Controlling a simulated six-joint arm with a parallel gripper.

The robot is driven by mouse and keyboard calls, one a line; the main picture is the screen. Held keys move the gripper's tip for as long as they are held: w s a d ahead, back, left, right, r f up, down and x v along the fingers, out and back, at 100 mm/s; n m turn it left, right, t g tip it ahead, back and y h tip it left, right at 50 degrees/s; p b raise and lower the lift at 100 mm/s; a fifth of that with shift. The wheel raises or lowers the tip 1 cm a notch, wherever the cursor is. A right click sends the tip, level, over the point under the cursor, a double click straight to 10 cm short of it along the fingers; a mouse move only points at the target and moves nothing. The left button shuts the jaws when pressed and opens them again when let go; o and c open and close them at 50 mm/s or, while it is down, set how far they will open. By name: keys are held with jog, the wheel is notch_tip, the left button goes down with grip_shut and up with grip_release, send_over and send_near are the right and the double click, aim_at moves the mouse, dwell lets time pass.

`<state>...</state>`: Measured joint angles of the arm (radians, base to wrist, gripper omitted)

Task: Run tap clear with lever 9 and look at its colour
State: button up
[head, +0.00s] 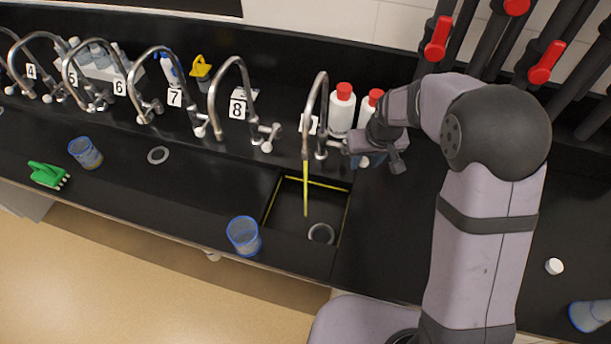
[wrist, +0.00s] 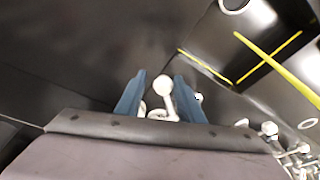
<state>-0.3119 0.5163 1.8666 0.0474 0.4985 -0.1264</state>
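The tap right of number 8 (head: 318,100) has a tall curved metal spout. A clear yellow stream (head: 305,188) falls from it into the sink; it also shows in the wrist view (wrist: 285,75). The tap's number card is mostly hidden behind the tap. My gripper (head: 358,160) is beside the base of this tap, on its right. In the wrist view, its two blue fingers (wrist: 157,92) stand apart around a white lever with a round knob (wrist: 163,84). A gap shows between the knob and the fingers; contact lower down cannot be told.
The sunken sink (head: 290,215) has yellow edges and a round drain (head: 321,233). A blue-rimmed beaker (head: 243,236) stands left of it. White bottles with red caps (head: 342,108) stand behind my gripper. More numbered taps line the bench leftwards, with tap 8 (head: 232,90) nearest.

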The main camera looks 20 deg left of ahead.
jog(key=s+a, duration=0.2)
jog(key=a, duration=0.3)
jog(key=shift+s+a+p, duration=0.25)
jog(key=shift+a+p, duration=0.05)
jog(key=shift+a, duration=0.1)
dwell(0.3)
jog(key=p+v, duration=0.5)
jog(key=v, duration=0.2)
dwell(0.6)
